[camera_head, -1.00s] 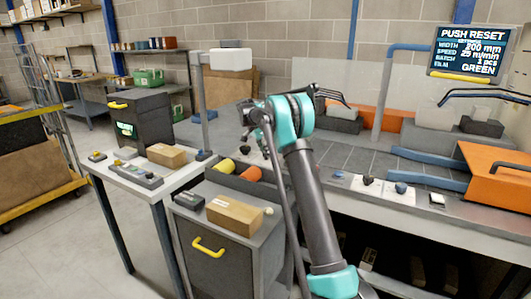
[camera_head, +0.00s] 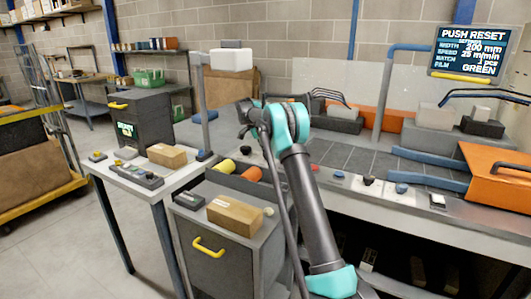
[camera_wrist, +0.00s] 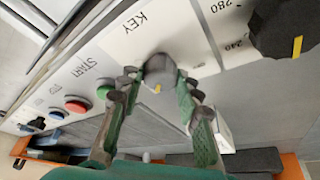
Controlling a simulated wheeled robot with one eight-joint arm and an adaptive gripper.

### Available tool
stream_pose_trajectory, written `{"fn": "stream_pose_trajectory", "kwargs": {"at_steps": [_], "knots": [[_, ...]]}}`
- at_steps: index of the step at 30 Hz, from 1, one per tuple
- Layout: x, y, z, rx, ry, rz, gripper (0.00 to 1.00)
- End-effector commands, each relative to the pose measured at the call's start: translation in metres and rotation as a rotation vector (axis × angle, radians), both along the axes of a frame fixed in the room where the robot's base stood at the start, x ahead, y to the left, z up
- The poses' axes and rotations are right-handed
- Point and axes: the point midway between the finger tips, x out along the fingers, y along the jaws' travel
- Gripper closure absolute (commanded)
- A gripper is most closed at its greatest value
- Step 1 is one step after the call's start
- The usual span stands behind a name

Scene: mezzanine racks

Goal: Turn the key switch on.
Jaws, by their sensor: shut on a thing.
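The key switch (camera_wrist: 159,68) is a round grey knob with a small yellow mark, on a pale panel (camera_wrist: 110,58) beside the printed word KEY in the wrist view. The mark sits on the knob's lower side, toward my palm. My gripper (camera_wrist: 160,80) has its green-padded fingers on both sides of the knob, shut on it. The fingertips cover the knob's sides. In the head view I cannot make out the key switch, and my arm hides most of the gripper.
On the same panel are a green button (camera_wrist: 105,91), a red button (camera_wrist: 76,104) and a large black dial (camera_wrist: 284,30) with numbers, close to the right finger. In the head view, a screen (camera_head: 468,50) reads PUSH RESET. A cardboard box (camera_head: 234,215) lies on the front cabinet.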

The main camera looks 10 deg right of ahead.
Motion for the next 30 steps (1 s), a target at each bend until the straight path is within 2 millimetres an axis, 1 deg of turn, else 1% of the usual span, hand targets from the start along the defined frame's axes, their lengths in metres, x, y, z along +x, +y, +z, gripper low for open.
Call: {"fn": "stream_pose_trajectory", "kwargs": {"at_steps": [2,3,7,16,20,23,30], "knots": [[0.0,0.0,0.0,0.0,-0.001,0.0,0.95],[0.0,0.0,0.0,0.0,-0.001,0.0,0.61],[0.0,0.0,0.0,0.0,-0.001,0.0,0.46],[0.0,0.0,0.001,0.0,-0.001,0.001,0.46],[0.0,0.004,0.01,0.0,-0.001,0.001,0.46],[-0.001,0.01,0.024,0.0,-0.001,0.001,0.46],[-0.004,0.029,0.069,0.0,-0.001,0.003,0.46]]}}
